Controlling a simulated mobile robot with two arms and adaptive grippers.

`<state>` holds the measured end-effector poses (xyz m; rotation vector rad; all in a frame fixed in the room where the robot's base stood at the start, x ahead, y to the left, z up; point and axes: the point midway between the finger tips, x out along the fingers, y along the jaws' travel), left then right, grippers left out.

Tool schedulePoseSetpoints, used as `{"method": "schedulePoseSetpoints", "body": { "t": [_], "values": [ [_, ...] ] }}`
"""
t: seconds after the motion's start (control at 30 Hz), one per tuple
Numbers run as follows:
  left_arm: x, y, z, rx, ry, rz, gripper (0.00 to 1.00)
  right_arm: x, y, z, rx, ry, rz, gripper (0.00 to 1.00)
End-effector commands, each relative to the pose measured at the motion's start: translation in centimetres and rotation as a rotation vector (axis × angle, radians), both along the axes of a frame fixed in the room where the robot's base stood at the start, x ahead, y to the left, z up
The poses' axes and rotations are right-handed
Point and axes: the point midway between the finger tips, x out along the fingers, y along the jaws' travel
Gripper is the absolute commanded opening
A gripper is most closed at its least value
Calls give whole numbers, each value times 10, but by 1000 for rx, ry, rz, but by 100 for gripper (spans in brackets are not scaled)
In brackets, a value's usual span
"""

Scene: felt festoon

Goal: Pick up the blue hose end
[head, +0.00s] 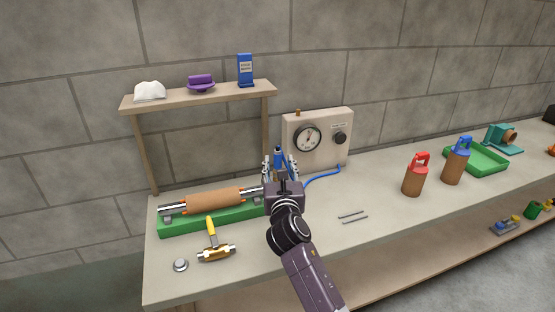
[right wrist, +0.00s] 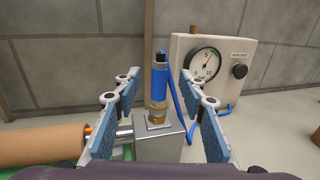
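The blue hose end (right wrist: 159,82) stands upright in the right wrist view, with a black tip. It sits on a brass-coloured fitting (right wrist: 156,113) on top of a grey metal block (right wrist: 165,143). My right gripper (right wrist: 160,98) is open, with one finger on each side of the hose end and visible gaps to both. In the head view the hose end (head: 278,156) shows between the fingers of my right gripper (head: 280,167). The blue hose (head: 320,178) runs to the gauge box (head: 318,153). My left gripper is not in view.
A brown roller (head: 215,201) lies on a green base (head: 200,222) left of my gripper. A yellow-handled brass tool (head: 214,250) and a round metal piece (head: 181,265) lie in front. A wooden shelf (head: 200,97) stands behind. Two thin rods (head: 353,217) lie on the right.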

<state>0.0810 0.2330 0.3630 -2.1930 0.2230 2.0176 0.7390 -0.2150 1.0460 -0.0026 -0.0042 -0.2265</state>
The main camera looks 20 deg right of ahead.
Motion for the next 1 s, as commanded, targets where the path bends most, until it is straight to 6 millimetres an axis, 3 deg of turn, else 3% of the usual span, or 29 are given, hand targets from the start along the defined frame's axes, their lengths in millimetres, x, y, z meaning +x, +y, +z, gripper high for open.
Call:
{"method": "schedulePoseSetpoints", "body": {
  "t": [0.17, 0.4, 0.53, 0.7, 1.0],
  "values": [
    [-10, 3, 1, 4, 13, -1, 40, 21, -5, -2, 2, 1, -2, 38],
    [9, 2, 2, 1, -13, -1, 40, 46, -11, -3, 3, 1, -1, 38],
    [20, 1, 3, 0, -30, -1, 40, 50, -11, -3, 2, 1, 0, 38],
    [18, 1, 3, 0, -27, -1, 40, 49, -11, -3, 2, 1, 0, 38],
    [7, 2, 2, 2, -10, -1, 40, 49, -11, -3, 2, 1, 0, 5]
  ]
}}
